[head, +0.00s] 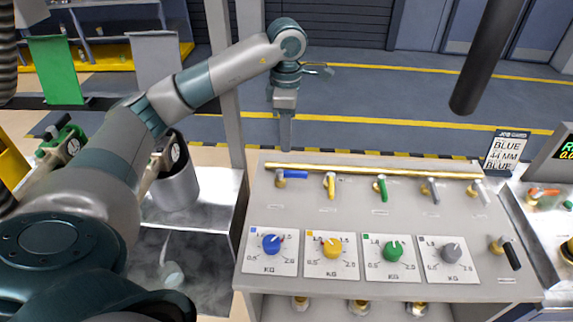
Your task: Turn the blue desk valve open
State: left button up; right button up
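The blue desk valve (291,174) is at the left end of the row of small valves along the back of the desk panel. It has a brass body with a blue lever lying crosswise, pointing right. My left gripper (286,147) points down just behind and above the blue valve, beyond the brass pipe, and appears apart from it. Its fingers show as one narrow shape, so I cannot tell whether they are open or shut. My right gripper is not in view.
Yellow (331,185), green (381,187) and grey (431,189) valves stand to the right on the panel (335,215). The brass pipe (370,171) runs behind them. Coloured dials sit in front. A metal pot (177,188) stands left. A sign (506,152) stands at right.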

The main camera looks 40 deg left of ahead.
aim_at(286, 171)
pick_arm(q)
notch_tip(286, 171, down, 10)
jog(key=p, duration=0.3)
jog(key=shift+r, duration=0.2)
jog(key=shift+f, duration=0.75)
grip_shut()
